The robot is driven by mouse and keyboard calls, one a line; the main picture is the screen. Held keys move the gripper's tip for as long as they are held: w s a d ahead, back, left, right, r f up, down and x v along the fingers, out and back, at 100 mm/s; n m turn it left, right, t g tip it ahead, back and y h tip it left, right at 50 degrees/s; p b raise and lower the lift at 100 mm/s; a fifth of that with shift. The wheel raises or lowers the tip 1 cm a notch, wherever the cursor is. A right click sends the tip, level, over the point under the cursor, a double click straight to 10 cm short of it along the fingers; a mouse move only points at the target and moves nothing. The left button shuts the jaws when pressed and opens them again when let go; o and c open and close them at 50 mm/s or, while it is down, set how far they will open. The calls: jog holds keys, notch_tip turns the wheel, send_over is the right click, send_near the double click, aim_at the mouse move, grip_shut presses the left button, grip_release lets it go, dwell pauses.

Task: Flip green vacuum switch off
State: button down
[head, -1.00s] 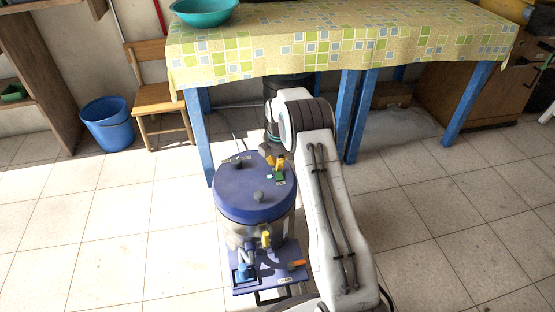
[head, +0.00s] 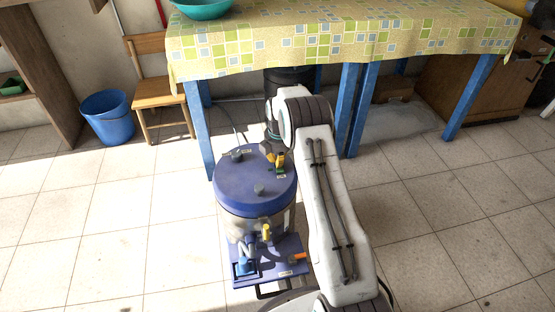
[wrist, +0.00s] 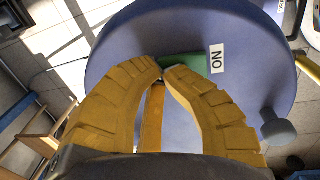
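The vacuum (head: 235,188) is a blue-lidded drum standing on the floor. Its green switch (head: 281,171) is on the right of the lid, partly covered by my gripper (head: 279,163). The two fingertips are together at the near edge of the switch, with nothing seen gripped. Whether they touch the switch, I cannot tell.
A grey knob (head: 259,189) rises from the lid, and it also shows in the wrist view (wrist: 278,128). A cloth-covered table (head: 330,45) with blue legs stands behind. A wooden chair (head: 155,90) and blue bucket (head: 107,117) are at left. Tiled floor is clear either side.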

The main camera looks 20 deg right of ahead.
jog(key=shift+s+f, duration=0.1)
jog(key=shift+r+p, duration=0.55)
jog(key=shift+r, duration=0.2)
jog(key=shift+r, duration=0.25)
notch_tip(320, 180, up, 11)
jog(key=s, duration=0.1)
jog(key=shift+s+a+r, duration=0.15)
jog(key=shift+r, duration=0.05)
dwell(0.7)
